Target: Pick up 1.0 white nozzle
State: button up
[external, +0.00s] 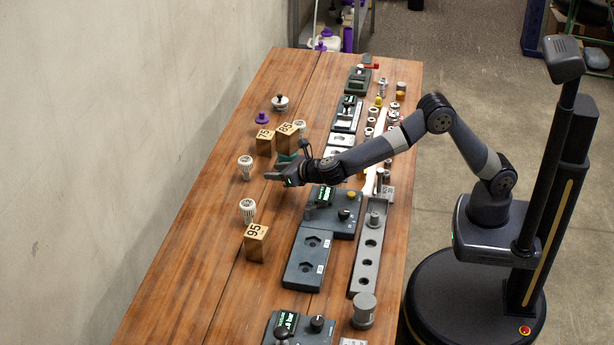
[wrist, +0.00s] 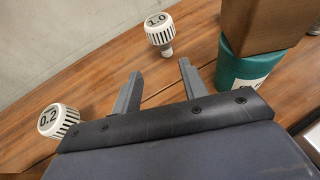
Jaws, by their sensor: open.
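The white nozzle marked 1.0 (wrist: 159,26) stands on the wooden table ahead of my open gripper (wrist: 159,70) in the wrist view, just beyond the gap between the two grey fingers. The fingers are apart from it and hold nothing. In the external view this nozzle (external: 245,165) appears to be the one just left of my gripper (external: 270,175); its number is not readable there. A second white nozzle, marked 0.2 (wrist: 58,121), is at the left of the wrist view; it seems to be the lower white nozzle (external: 248,209) in the external view.
A wooden block (wrist: 268,22) sits on a teal object (wrist: 243,68), close to the right of the fingers. Another wooden block, marked 95 (external: 256,243), stands nearer the front. Dark fixtures (external: 310,258) line the table's right side. The table's left strip is mostly clear.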

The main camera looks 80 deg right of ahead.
aim_at(247, 176)
jog(key=shift+o, duration=0.4)
jog(key=f, duration=0.1)
jog(key=f+p, duration=0.1)
jog(key=w+f, duration=0.1)
jog(key=shift+w+d, duration=0.1)
jog(key=shift+d, duration=0.15)
jog(key=x, duration=0.5)
jog(key=shift+p, duration=0.35)
jog(key=shift+d+p+x, duration=0.15)
jog(key=shift+p+x, duration=0.05)
jog(key=shift+x, duration=0.75)
jog(key=shift+d+p+x, duration=0.2)
jog(key=shift+x, duration=1.55)
jog(key=shift+r, duration=0.1)
jog(key=shift+c, duration=0.6)
grip_shut()
